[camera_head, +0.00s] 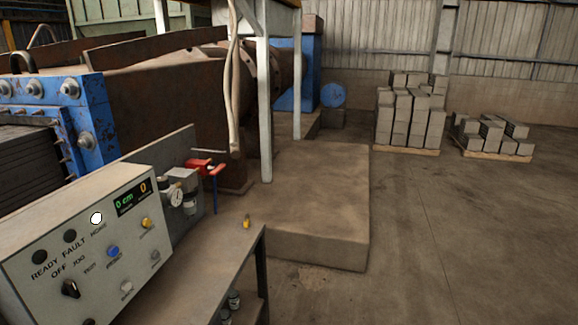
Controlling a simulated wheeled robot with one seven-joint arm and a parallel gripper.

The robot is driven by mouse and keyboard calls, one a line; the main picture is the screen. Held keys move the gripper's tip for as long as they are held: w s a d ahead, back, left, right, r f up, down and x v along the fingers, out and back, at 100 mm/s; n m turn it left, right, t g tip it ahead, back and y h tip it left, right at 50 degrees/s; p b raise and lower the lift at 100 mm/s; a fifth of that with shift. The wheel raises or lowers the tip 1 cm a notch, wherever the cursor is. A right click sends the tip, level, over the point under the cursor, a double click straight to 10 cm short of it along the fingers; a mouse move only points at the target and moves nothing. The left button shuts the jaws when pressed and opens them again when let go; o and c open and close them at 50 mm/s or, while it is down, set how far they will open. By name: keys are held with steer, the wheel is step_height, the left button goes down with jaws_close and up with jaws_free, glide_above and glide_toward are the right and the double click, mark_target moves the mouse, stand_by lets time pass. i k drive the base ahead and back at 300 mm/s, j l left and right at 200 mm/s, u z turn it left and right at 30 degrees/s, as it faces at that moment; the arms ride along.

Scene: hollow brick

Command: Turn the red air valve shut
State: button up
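The red air valve handle (203,165) shows left of the picture's middle, on a grey air unit (182,182) fixed to an upright grey panel. A round pressure gauge (175,196) with a white face sits just below and left of the handle. The exact angle of the handle to the pipe is hard to tell at this size. My gripper is not in this view.
A control box (80,250) with knobs and a green display fills the lower left. A small yellow item (247,221) lies on the bench top (215,240). White posts (264,110) stand behind. Pallets of blocks (410,115) stand far right; the floor (460,230) there is clear.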

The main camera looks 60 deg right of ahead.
mark_target(215, 170)
steer(key=z, duration=1.3)
steer(key=i+l+u, duration=0.25)
steer(key=i+u, duration=0.2)
steer(key=i+l+u, duration=0.35)
steer(key=u, duration=0.15)
steer(key=i+l+u, duration=0.3)
steer(key=l+u, duration=0.15)
steer(key=l, duration=0.2)
steer(key=i+l+u, duration=0.15)
steer(key=l+u, duration=0.3)
steer(key=l, duration=0.15)
